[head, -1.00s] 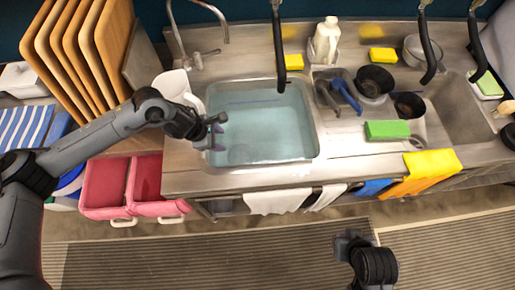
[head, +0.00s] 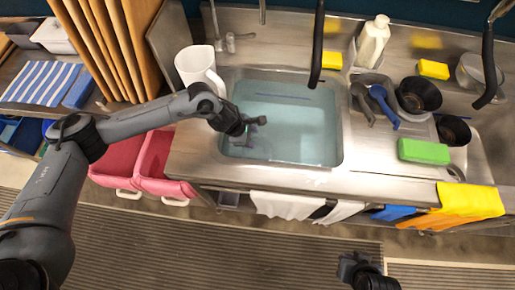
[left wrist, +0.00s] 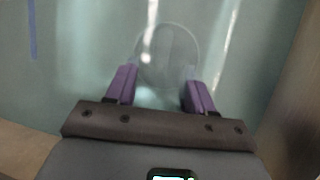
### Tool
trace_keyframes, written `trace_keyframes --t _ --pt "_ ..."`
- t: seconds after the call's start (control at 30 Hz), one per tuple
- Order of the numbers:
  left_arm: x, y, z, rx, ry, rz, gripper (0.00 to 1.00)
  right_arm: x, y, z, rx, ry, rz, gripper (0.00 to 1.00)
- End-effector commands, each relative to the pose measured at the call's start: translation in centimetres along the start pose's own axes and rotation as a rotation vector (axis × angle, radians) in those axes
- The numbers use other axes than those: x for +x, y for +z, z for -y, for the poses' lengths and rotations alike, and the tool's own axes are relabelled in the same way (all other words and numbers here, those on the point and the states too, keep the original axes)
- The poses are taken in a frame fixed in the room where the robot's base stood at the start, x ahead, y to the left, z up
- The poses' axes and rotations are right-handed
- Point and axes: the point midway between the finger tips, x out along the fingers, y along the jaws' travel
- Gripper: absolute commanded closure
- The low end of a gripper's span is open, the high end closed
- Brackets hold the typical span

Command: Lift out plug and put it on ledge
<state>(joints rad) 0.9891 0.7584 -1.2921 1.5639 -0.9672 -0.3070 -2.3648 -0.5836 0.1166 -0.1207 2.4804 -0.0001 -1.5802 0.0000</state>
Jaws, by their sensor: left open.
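The sink basin (head: 331,150) holds bluish water. In the left wrist view a round, pale, translucent disc, which looks like the plug (left wrist: 168,55), lies under the water just beyond my fingertips. I cannot make out the plug in the head view. My left gripper (head: 250,136) is over the left part of the basin, close to the water.
A white jug (head: 198,68) stands at the basin's back left corner beside the faucet (head: 230,40). A white bottle (head: 373,42), yellow sponges (head: 433,69), dark bowls (head: 418,95) and a green sponge (head: 424,151) are to the right.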

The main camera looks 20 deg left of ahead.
Motion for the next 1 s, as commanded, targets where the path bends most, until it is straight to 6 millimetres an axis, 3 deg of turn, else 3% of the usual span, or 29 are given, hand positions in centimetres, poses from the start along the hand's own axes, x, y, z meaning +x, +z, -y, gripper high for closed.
trace_keyframes --t 0.33,0.7,1.0 --pt "4.2 -0.5 0.1 -0.002 -0.002 0.0 0.47 0.5 0.1 -0.1 -0.004 0.005 -0.002 1.0" --pt "4.9 -0.5 0.0 -0.001 -0.001 0.0 0.47 0.5 0.0 -0.2 -0.006 0.006 -0.003 1.0" --pt "4.9 -0.5 0.0 -0.001 -0.001 0.0 0.92 0.5 0.0 -0.1 -0.004 0.005 -0.003 1.0"
